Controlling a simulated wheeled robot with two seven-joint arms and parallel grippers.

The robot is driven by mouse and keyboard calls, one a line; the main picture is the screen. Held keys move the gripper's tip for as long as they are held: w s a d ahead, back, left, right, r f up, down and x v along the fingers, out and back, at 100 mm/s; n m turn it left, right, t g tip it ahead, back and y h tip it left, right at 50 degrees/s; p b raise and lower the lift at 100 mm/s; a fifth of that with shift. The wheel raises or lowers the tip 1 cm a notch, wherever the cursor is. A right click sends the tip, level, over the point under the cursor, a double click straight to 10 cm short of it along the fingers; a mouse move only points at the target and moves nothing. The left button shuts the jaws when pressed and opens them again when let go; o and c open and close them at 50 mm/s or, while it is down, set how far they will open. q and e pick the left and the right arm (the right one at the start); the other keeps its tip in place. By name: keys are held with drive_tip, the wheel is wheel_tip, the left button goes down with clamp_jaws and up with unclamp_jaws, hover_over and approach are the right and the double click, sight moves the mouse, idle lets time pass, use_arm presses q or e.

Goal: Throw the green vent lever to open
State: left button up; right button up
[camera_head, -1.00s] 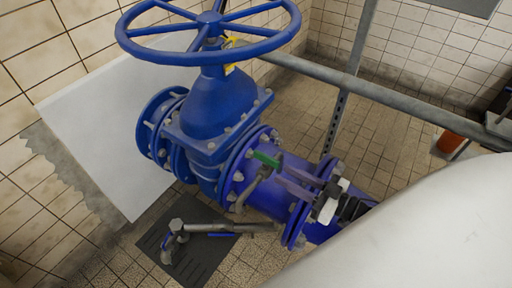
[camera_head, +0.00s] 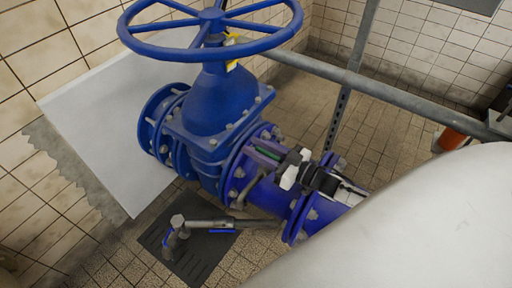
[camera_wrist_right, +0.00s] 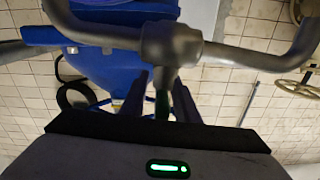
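The green vent lever (camera_head: 268,153) shows as a small green strip beside the flange of the blue valve (camera_head: 212,100) in the head view, largely hidden by my right gripper (camera_head: 264,155). In the right wrist view the dark green lever (camera_wrist_right: 162,103) hangs below a grey pipe fitting (camera_wrist_right: 170,45). It lies between the two fingers of my right gripper (camera_wrist_right: 160,98). The fingers stand apart, with a gap visible on either side of the lever. My left gripper is not in view.
A large blue handwheel (camera_head: 212,25) tops the valve. A grey rail (camera_head: 375,90) crosses behind. A grey pipe with a small blue handle (camera_head: 222,231) runs low over a dark floor grate (camera_head: 190,262). An orange object (camera_head: 452,139) stands at the right.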

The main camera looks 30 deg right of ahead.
drive_tip(key=shift+w, duration=0.1)
clamp_jaws()
